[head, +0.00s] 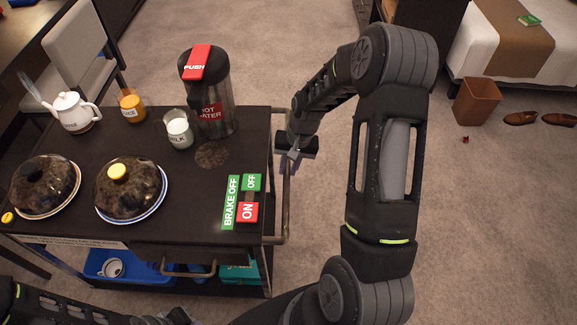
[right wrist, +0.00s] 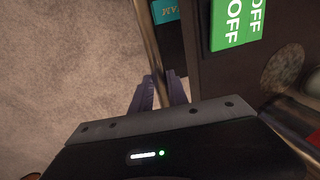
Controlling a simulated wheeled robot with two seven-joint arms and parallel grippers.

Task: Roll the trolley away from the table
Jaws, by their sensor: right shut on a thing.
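The dark trolley (head: 205,210) stands left of centre in the head view, with a metal side handle (head: 286,205) on its right. My right gripper (head: 289,163) is shut on this handle. In the right wrist view, its purple fingers (right wrist: 158,92) close around the handle bar (right wrist: 146,40). A brake panel on the trolley top has a green "BRAKE OFF" label (head: 231,203), a green OFF block (head: 252,182) and a red ON block (head: 247,212). My left gripper (head: 180,318) is partly cut off at the bottom edge; its fingers are unclear.
The trolley carries a hot water flask (head: 218,110), milk jug (head: 179,133), juice (head: 131,106), coffee pot (head: 72,112) and two domed plates (head: 130,188). A chair (head: 65,50) and table (head: 22,25) stand behind left. A bin (head: 476,101) and bed (head: 520,60) are far right.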

